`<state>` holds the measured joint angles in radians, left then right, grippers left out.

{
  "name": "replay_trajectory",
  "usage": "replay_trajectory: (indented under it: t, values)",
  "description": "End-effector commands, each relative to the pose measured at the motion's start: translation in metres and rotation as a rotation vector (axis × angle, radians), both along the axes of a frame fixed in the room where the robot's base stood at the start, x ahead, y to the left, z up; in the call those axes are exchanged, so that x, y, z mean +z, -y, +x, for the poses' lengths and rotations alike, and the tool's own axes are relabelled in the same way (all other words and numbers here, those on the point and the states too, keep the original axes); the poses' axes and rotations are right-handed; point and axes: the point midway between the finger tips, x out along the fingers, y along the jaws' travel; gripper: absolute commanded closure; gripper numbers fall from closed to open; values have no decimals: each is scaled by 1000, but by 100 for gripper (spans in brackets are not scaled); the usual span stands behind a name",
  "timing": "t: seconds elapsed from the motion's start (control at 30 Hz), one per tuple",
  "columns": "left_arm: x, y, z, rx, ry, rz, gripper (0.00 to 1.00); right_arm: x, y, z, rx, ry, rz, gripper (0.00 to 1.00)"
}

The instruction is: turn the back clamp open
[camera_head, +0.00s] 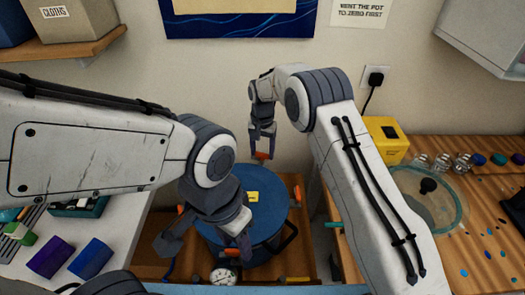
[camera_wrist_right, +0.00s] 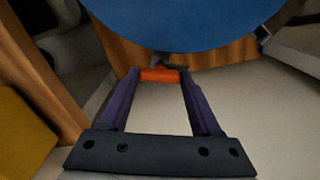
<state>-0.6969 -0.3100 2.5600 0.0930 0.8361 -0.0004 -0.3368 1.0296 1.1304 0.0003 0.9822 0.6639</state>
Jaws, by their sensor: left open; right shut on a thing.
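The pot with its round blue lid (camera_head: 268,215) stands low in the middle of the head view, with orange-handled clamps around its rim. The back clamp's orange handle (camera_head: 261,155) is at the far edge, between the fingertips of my right gripper (camera_head: 262,148). In the right wrist view the fingers of that gripper (camera_wrist_right: 160,80) are shut on the orange handle (camera_wrist_right: 160,75), just beside the lid's edge (camera_wrist_right: 190,35). My left gripper (camera_head: 207,245) is open and empty over the front left of the pot, partly covering the lid.
A front clamp handle (camera_head: 232,252) and a round gauge (camera_head: 222,277) sit by the left gripper. A yellow box (camera_head: 386,138) and a clear round vessel (camera_head: 428,205) stand on the right bench. Purple and blue blocks (camera_head: 90,258) lie at left. A shelf (camera_head: 70,48) overhangs top left.

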Motion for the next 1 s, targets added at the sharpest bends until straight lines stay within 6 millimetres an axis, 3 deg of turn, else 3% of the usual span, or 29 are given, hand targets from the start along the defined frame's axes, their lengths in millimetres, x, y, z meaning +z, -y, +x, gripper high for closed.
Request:
replay_trajectory:
  t: [0.73, 0.77, 0.83, 1.0]
  values:
    - [0, 0, 0, 0, 0, 0, 55, 1, 0, 1, -93, 3, 1, 91]
    - [0, 0, 0, 0, 0, 0, 55, 1, 0, 1, -93, 3, 1, 31]
    - [0, 0, 0, 0, 0, 0, 55, 1, 0, 1, -92, 3, 1, 5]
    - [0, 0, 0, 0, 0, 0, 55, 1, 0, 1, -91, 2, 0, 5]
